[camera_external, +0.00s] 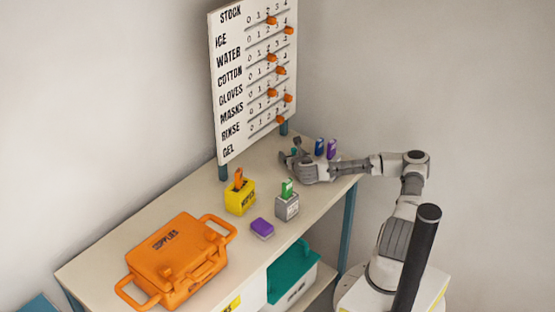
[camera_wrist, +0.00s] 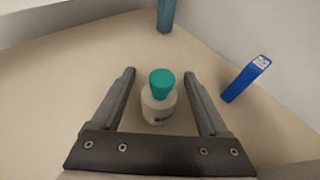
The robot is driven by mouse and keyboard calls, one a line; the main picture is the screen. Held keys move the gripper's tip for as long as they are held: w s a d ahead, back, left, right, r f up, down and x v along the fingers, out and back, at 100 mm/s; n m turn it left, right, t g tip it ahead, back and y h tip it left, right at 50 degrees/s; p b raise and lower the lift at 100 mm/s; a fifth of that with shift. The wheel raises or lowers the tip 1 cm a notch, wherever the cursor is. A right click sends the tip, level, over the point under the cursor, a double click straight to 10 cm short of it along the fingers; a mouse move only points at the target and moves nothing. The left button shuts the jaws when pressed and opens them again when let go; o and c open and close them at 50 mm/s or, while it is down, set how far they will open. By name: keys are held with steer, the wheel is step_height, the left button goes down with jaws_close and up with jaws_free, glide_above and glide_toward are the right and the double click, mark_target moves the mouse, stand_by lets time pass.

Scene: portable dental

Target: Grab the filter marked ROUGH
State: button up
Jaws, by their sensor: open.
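My gripper (camera_external: 290,152) is open over the far right part of the table. In the wrist view its two fingers (camera_wrist: 159,74) stand on either side of a small white, rounded piece (camera_wrist: 158,104) with a teal top (camera_wrist: 162,82). The piece is upright, with a gap to each finger. A dark mark shows low on its front, too small to read. I cannot read the word ROUGH on anything.
A purple piece (camera_external: 331,149) stands beside the blue one. A yellow holder (camera_external: 240,198), a grey holder (camera_external: 287,208), a purple block (camera_external: 262,229) and an orange supplies case (camera_external: 178,262) are nearer on the table (camera_external: 90,270). The stock board (camera_external: 227,110) rises behind.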

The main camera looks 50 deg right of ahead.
steer(key=shift+w+d+f, duration=0.15)
steer(key=shift+w+d, duration=0.05)
steer(key=shift+w, duration=0.1)
jaws_close()
